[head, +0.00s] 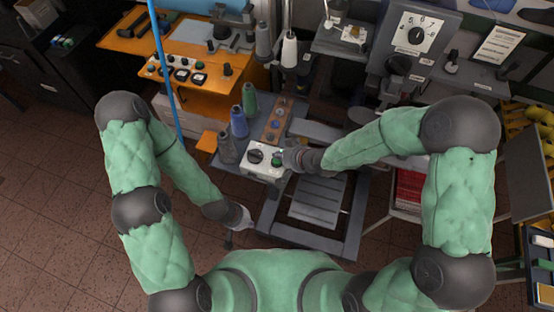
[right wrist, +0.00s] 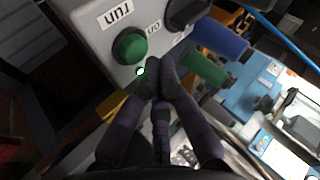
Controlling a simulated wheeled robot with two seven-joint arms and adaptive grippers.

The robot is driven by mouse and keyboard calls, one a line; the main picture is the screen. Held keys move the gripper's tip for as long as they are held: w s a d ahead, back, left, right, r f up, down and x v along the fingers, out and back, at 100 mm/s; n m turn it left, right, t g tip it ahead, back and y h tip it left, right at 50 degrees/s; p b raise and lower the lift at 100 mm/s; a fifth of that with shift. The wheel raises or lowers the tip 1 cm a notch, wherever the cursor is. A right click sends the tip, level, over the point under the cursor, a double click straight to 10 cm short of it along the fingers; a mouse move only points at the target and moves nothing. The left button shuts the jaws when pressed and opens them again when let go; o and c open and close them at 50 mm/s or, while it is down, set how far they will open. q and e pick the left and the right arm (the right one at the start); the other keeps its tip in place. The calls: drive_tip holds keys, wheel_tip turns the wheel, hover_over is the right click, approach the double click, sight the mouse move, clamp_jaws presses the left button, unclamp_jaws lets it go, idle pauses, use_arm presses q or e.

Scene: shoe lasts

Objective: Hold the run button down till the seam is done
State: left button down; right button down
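A pale control box (head: 255,172) stands in the middle of the head view, with a dark knob and a green button (head: 276,160). In the right wrist view the green run button (right wrist: 131,46) sits below an upside-down "run" label (right wrist: 116,15). A small green lamp (right wrist: 140,71) glows beside it, and a black knob (right wrist: 187,12) is farther right. My right gripper (right wrist: 160,70) has its fingers together, empty, with the tips just beside the button and lamp; I cannot tell whether they touch. My left gripper (head: 242,222) hangs low, left of the frame; its fingers are unclear.
Grey, blue (head: 239,121) and green thread cones stand behind the box, beside a strip of buttons (head: 274,122). An orange bench (head: 135,42) is at the back left. A dial panel (head: 415,38) is at the back right. A grey slatted treadle (head: 318,198) lies below.

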idle(0.7)
drive_tip(key=shift+f, duration=0.45)
